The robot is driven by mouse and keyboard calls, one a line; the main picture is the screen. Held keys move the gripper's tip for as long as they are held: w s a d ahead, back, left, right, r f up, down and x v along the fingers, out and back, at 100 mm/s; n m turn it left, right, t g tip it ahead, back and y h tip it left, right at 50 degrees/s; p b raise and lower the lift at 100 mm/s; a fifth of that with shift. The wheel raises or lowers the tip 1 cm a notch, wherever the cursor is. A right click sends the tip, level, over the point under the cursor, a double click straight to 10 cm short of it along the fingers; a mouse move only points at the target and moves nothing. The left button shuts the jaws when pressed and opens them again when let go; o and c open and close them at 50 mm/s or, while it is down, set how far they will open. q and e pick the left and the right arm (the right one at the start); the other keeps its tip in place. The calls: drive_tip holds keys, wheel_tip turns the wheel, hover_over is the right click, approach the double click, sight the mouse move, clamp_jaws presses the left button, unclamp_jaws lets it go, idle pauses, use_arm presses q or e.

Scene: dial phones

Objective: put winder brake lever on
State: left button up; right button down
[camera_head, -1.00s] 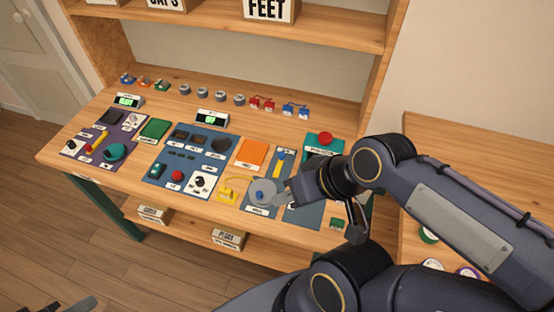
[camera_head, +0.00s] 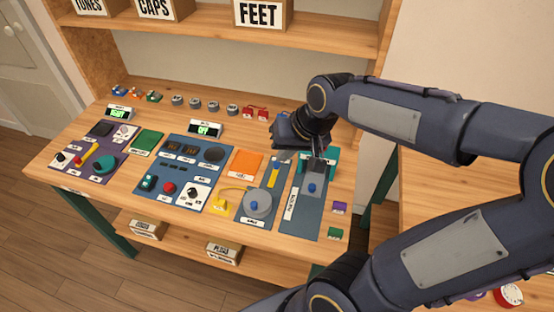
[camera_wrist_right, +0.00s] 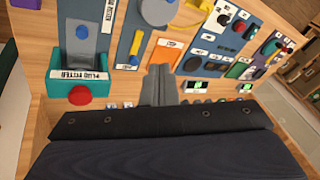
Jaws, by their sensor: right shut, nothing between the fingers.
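A yellow lever (camera_head: 274,174), which I take to be the winder brake lever, lies on a blue panel behind a round grey drum (camera_head: 258,203) with a blue knob. The lever (camera_wrist_right: 136,43) and part of the drum (camera_wrist_right: 158,11) also show in the right wrist view. My right gripper (camera_head: 282,157) is just behind the lever, partly hidden by its own wrist. In the right wrist view its fingers (camera_wrist_right: 160,72) are together and empty, close to the orange pad (camera_wrist_right: 166,50) and apart from the lever. The panel's small labels are too small to read. My left gripper is out of view.
A teal plug fitter (camera_wrist_right: 82,92) with a red button stands beside the winder panel. Small coloured parts (camera_head: 215,107) line the back of the bench. Other panels (camera_head: 185,172) fill the left. Bare wood (camera_head: 100,195) shows along the front edge.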

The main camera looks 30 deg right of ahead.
sight(274, 173)
drive_tip(key=w+d+f+m+h+b, duration=0.1)
drive_tip(key=w+d+f+h, duration=0.1)
drive_tip(key=w, duration=0.5)
drive_tip(key=w+d+f+m+g+h+b, duration=0.1)
drive_tip(key=w+d+f+h, duration=0.1)
drive_tip(key=w+d+f, duration=0.3)
drive_tip(key=shift+w+d+f, duration=0.15)
drive_tip(key=shift+w+f, duration=0.45)
drive_tip(key=shift+w, duration=0.4)
drive_tip(key=shift+f, duration=0.15)
drive_tip(key=x, duration=1)
drive_tip(key=shift+s+d, duration=0.2)
drive_tip(key=shift+s, duration=0.1)
drive_tip(key=shift+s+a+p, duration=0.55)
drive_tip(key=shift+s+a, duration=0.3)
drive_tip(key=shift+s, duration=0.25)
drive_tip(key=shift+s+a, duration=0.2)
drive_tip(key=shift+s, duration=0.1)
drive_tip(key=shift+s+a, duration=0.1)
drive_tip(key=shift+s, duration=0.05)
